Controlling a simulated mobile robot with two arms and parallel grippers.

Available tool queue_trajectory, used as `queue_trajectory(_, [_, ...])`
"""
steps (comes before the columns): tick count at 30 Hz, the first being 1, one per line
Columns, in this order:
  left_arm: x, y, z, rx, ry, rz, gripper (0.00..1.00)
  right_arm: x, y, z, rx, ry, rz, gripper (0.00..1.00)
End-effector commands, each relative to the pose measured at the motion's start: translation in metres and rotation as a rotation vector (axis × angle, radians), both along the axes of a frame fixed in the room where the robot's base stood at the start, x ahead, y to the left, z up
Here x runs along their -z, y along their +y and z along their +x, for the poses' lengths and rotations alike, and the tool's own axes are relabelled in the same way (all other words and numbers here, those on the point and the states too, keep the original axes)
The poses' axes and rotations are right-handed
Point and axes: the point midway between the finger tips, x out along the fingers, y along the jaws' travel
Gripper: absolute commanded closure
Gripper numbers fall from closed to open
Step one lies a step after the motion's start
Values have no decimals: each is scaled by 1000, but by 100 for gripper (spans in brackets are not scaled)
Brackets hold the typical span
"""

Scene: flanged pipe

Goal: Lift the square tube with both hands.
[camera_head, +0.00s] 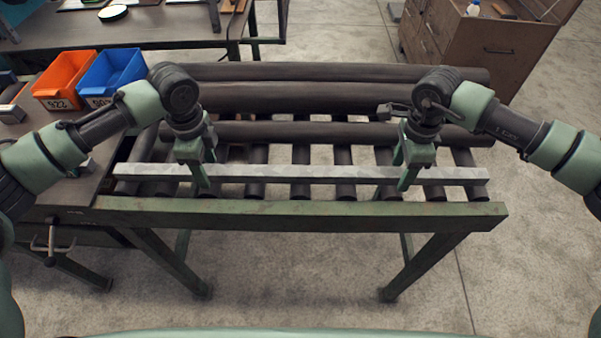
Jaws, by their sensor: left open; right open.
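The square tube (300,174) is a long, pale grey bar. It lies level across the rollers near the front rail of the green roller table. My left gripper (203,180) is open and points down at the tube's left part, with its fingers at the tube. My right gripper (405,178) is open and points down at the tube's right part in the same way. The fingers hide small parts of the tube. I cannot tell whether they touch it.
The roller table (300,213) carries several dark round pipes (300,97) behind the tube. An orange bin (66,78) and a blue bin (112,72) stand on a bench at the left. A wooden cabinet (490,45) stands at the back right. The floor in front is clear.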

Motion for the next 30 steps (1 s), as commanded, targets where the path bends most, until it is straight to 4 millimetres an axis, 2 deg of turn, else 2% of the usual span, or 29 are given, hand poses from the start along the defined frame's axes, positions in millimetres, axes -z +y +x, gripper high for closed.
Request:
queue_trajectory(1, [0, 0, 0, 0, 0, 0, 51, 0, 0, 0, 0, 0, 0, 51])
queue_trajectory(6, [0, 0, 0, 0, 0, 0, 98, 0, 0, 0, 0, 0, 0, 98])
queue_trajectory(7, [0, 0, 0, 0, 0, 0, 100, 0, 0, 0, 0, 0, 0, 100])
queue_trajectory(20, [-7, 0, 1, 0, -3, -1, 100, -7, 0, 1, 0, -2, 2, 100])
queue_trajectory(30, [-39, 0, 1, 0, -2, -1, 100, -40, 1, 1, 0, -2, 2, 100])
